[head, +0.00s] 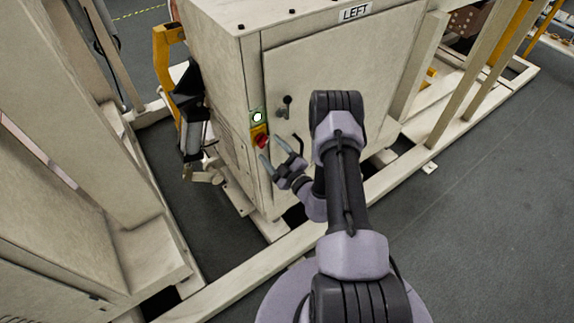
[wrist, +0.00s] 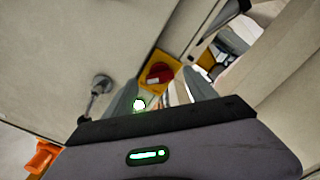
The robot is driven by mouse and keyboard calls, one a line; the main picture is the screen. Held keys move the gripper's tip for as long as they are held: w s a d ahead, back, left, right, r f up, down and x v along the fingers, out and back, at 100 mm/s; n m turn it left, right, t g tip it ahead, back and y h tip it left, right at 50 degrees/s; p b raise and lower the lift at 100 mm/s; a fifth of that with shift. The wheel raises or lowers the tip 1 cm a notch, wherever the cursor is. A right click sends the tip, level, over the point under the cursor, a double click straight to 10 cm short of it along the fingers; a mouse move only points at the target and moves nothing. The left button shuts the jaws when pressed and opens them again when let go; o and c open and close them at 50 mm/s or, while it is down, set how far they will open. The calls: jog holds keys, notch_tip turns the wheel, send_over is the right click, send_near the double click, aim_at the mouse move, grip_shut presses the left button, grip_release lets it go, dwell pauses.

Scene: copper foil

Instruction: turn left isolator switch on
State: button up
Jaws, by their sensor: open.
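The left isolator switch is a red rotary knob (head: 263,142) on a yellow plate (head: 257,131), low on the front edge of the cabinet labelled LEFT. In the wrist view the red knob (wrist: 159,73) and yellow plate (wrist: 173,63) show ahead, beyond the fingers. My gripper (head: 282,152) is open and empty, just right of and below the knob in the head view. In the wrist view my gripper (wrist: 162,92) has a finger on either side of the line to the knob. It appears apart from the knob. The exact knob angle is unclear.
A lit white-green indicator (head: 257,117) sits above the plate. A door handle (head: 285,105) is on the cabinet door (head: 335,75) to the right. Beige frame beams (head: 440,165) run around the cabinet. Grey floor (head: 490,190) is open at right.

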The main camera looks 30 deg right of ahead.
jog(key=s+p, duration=0.1)
jog(key=s, duration=1.3)
jog(key=shift+s+d, duration=0.3)
jog(key=shift+s, duration=0.1)
